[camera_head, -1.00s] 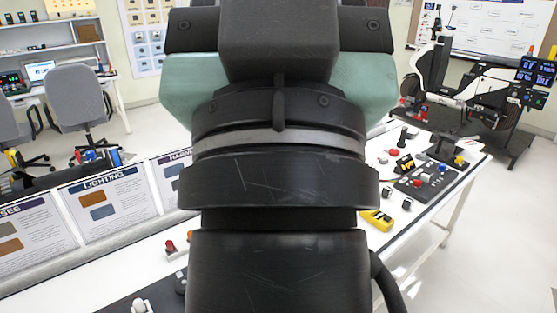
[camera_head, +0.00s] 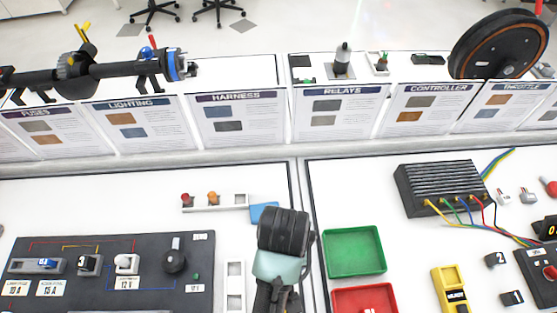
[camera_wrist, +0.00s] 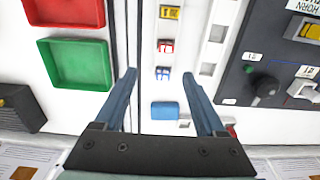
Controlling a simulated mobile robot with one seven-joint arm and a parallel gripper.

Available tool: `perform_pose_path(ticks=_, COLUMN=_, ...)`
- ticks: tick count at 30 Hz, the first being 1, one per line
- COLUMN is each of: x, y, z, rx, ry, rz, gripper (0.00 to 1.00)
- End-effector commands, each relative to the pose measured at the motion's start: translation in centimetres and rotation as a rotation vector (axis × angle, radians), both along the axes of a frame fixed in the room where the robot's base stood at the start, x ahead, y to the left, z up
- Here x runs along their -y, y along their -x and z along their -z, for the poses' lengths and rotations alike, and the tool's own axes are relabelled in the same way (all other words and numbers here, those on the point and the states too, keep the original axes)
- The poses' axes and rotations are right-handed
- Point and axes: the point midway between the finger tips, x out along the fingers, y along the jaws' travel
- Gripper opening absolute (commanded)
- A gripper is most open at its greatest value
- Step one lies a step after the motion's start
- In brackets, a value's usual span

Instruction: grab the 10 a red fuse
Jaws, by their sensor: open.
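A small red fuse (camera_wrist: 165,46) with a pale mark lies on the white table in the wrist view, beyond my fingertips. A small blue fuse (camera_wrist: 162,73) lies nearer, between the lines of the two fingers. A yellow piece (camera_wrist: 169,12) with dark marks lies past the red one. The fuse ratings are too small to read. My gripper (camera_wrist: 159,74) is open, with nothing in it. It points down above the table, its fingers on either side of the row. In the head view, my arm's end covers this area, and the fuses do not show.
A green tray (camera_head: 354,251) and a red tray (camera_head: 366,297) stand right of my arm. A slotted white strip (camera_head: 235,287) and a dark switch panel (camera_head: 110,270) are left. A blue block (camera_head: 263,213) lies behind my arm. A finned black box (camera_head: 440,189) stands further right.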

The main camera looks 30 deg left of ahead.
Motion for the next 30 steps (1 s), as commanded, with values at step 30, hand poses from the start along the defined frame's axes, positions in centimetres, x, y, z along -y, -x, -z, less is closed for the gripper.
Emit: perform_pose_path(ticks=30, x=-0.4, y=1.1, z=12.7, rx=-0.010, ry=0.003, rz=-0.002, gripper=0.72)
